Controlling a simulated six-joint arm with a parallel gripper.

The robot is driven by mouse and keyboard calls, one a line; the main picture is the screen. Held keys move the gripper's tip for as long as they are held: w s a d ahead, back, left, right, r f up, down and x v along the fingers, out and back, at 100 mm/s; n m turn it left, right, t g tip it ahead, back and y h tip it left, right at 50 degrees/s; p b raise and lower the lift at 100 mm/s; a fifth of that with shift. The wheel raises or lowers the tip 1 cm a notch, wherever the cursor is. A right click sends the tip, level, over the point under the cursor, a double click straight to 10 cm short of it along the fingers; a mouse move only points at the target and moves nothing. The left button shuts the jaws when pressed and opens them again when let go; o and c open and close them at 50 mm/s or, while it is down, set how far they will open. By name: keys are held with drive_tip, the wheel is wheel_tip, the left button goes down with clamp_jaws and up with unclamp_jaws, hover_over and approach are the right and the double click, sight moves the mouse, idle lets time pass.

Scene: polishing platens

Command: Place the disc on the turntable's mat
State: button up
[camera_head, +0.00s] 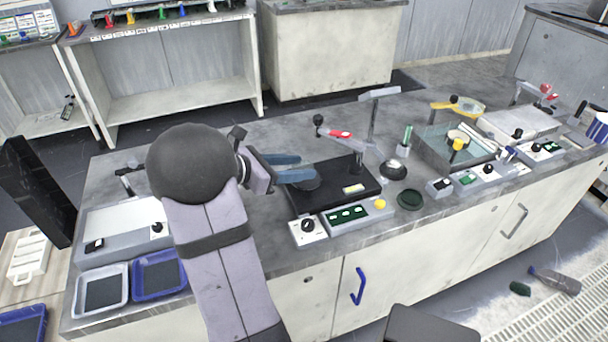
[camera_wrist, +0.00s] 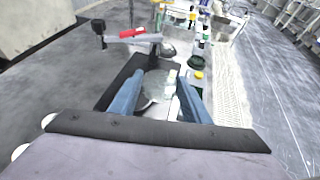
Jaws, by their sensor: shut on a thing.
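My gripper (camera_head: 307,168), with blue fingers, reaches over the left part of the black turntable base (camera_head: 358,203). It is shut on a grey disc, seen between the fingers in the wrist view (camera_wrist: 152,90). The fingers hide parts of the disc's rim. The black base also shows in the wrist view (camera_wrist: 121,84).
A lever arm with a red part (camera_head: 340,134) stands behind the turntable. In front are a switch box (camera_head: 307,231) and a panel with a yellow button (camera_head: 380,204). A dark round pad (camera_head: 410,199) lies to the right. White (camera_head: 101,288) and blue (camera_head: 158,275) trays lie front left.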

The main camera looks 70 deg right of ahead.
drive_tip(key=s+d+r, duration=0.3)
drive_tip(key=s+d, duration=0.1)
drive_tip(key=w+d+f+n+t+h, duration=0.1)
drive_tip(key=w+d+n+t, duration=0.1)
drive_tip(key=w, duration=0.3)
drive_tip(key=shift+w+d+f+n+t+h+p, duration=0.2)
drive_tip(key=shift+n+t+h+p, duration=0.15)
drive_tip(key=shift+n+t, duration=0.2)
drive_tip(key=shift+f+b, duration=0.3)
drive_tip(key=shift+f, duration=4.5)
drive_tip(key=shift+f, duration=0.1)
drive_tip(key=shift+f+b, duration=0.15)
drive_tip(key=shift+b, duration=0.15)
drive_tip(key=o, duration=1.1)
